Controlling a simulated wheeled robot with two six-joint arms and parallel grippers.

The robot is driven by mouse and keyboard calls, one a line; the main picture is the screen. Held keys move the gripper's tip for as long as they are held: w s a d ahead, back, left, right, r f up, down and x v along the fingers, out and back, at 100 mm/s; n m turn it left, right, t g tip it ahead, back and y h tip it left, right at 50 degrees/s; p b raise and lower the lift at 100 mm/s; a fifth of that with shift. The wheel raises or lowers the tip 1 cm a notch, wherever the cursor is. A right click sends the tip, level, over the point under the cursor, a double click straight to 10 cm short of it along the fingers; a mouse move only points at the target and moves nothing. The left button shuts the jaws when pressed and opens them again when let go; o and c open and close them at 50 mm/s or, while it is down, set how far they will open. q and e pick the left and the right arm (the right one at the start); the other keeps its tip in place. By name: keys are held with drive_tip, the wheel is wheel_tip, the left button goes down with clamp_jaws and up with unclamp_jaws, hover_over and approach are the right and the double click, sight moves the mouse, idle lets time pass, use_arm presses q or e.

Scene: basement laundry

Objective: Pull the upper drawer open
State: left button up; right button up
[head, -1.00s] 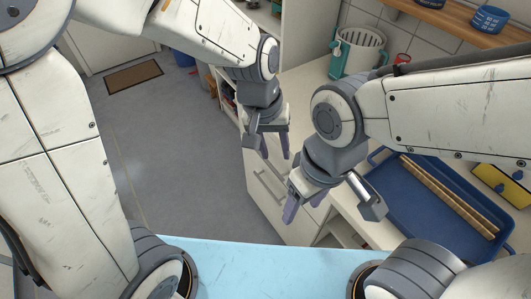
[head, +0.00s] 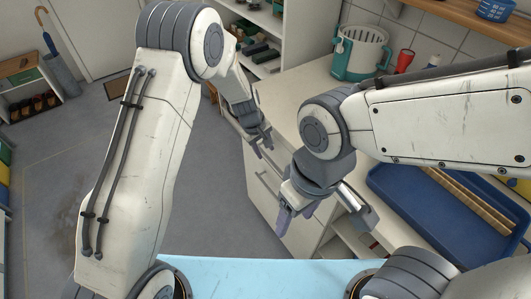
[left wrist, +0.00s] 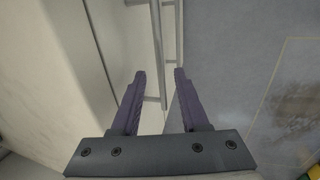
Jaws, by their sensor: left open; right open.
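The white drawer cabinet (head: 270,207) stands below the worktop, partly hidden by my arms. My left gripper (head: 262,146) is at the cabinet's front, near its top, open. In the left wrist view, a grey bar handle (left wrist: 156,50) runs between the lines of my open purple fingers (left wrist: 160,75); I cannot tell whether it lies between the fingertips or beyond them. A second bar (left wrist: 179,45) shows to its right, farther down the front. The drawers look shut. My right gripper (head: 290,212) is open and empty, pointing down in front of the cabinet.
A blue tray (head: 410,205) lies on the worktop (head: 312,85) at the right. A teal and white basket (head: 360,52) and a red cup (head: 404,60) stand at the back. A light-blue surface (head: 260,278) is nearest me. The grey floor at left is clear.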

use_arm(q)
drive_tip(key=shift+x, duration=1.35)
clamp_jaws()
idle(0.4)
